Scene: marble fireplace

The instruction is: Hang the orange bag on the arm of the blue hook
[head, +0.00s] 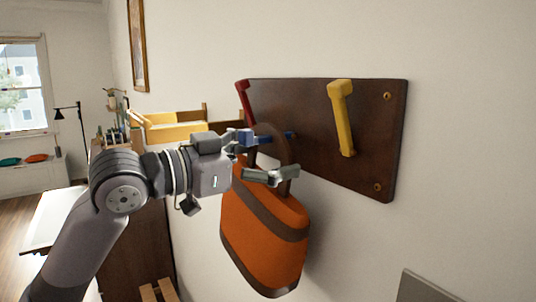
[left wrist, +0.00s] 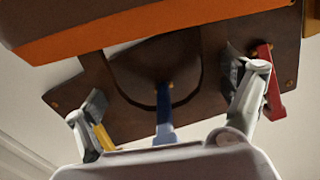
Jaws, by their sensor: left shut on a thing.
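The orange bag (head: 262,240) hangs slightly tilted beside the wall, below my left gripper (head: 268,158). That gripper is shut on its brown handle (head: 283,150). The blue hook (head: 246,138) sticks out from the dark wooden board (head: 370,110); the handle crosses in front of part of it. In the left wrist view, the bag (left wrist: 130,30) is at the top and the blue hook (left wrist: 165,120) shows between the fingers. Its base shows inside the handle loop and its arm crosses over the strap, so the hook appears to pass through the loop. Contact is unclear.
A yellow hook (head: 341,115) is to the right on the board and a red hook (head: 242,98) to the left. A yellow bench (head: 175,130) and a black lamp (head: 70,115) stand farther back. The wall right of the board is bare.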

